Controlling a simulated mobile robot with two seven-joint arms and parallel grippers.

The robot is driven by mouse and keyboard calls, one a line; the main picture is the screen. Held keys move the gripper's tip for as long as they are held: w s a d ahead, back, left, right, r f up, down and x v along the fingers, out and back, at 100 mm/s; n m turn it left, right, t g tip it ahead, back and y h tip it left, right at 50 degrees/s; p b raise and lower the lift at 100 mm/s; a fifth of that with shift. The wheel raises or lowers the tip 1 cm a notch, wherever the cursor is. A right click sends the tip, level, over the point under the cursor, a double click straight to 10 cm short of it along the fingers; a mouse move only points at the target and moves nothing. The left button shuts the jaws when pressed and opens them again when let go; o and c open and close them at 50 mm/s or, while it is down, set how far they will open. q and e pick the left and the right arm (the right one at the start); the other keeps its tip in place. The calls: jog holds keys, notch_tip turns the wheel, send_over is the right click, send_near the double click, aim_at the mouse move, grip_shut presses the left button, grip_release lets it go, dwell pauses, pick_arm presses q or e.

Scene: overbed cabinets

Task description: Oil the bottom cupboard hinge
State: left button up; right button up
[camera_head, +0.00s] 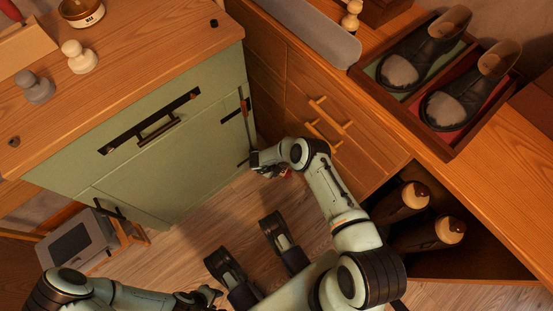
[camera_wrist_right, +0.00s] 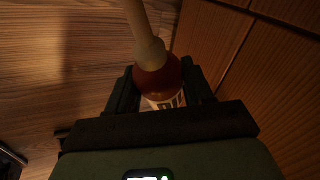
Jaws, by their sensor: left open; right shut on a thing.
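The green cupboard (camera_head: 150,170) stands at the left in the head view, with its door shut. A small dark bottom hinge (camera_head: 243,162) shows low on its right edge, and another dark hinge (camera_head: 246,104) sits above it. My right gripper (camera_head: 268,165) is low beside the bottom hinge. In the right wrist view, my right gripper (camera_wrist_right: 160,90) is shut on an oiler (camera_wrist_right: 157,75) with a round red body and a long pale spout. The spout's tip is out of that view. My left gripper (camera_head: 208,297) is open and empty at the bottom of the head view.
Wooden drawers (camera_head: 320,120) stand right of the cupboard, leaving a narrow corner. A grey box (camera_head: 75,245) is on the floor at left. Shoes lie in a tray (camera_head: 450,150) on the right counter. The middle floor is clear.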

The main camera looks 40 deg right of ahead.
jog(key=shift+w+f, duration=0.1)
jog(key=shift+f, duration=0.2)
jog(key=shift+f, duration=0.15)
jog(key=shift+f, duration=0.15)
jog(key=shift+r, duration=0.3)
jog(key=shift+s, duration=0.2)
jog(key=s+p, duration=0.2)
jog(key=p, duration=0.1)
jog(key=shift+s+d+r, duration=0.15)
jog(key=shift+s, duration=0.05)
jog(key=s+p, duration=0.3)
jog(key=s, duration=0.1)
jog(key=shift+s+d, duration=0.15)
jog(key=shift+s, duration=0.1)
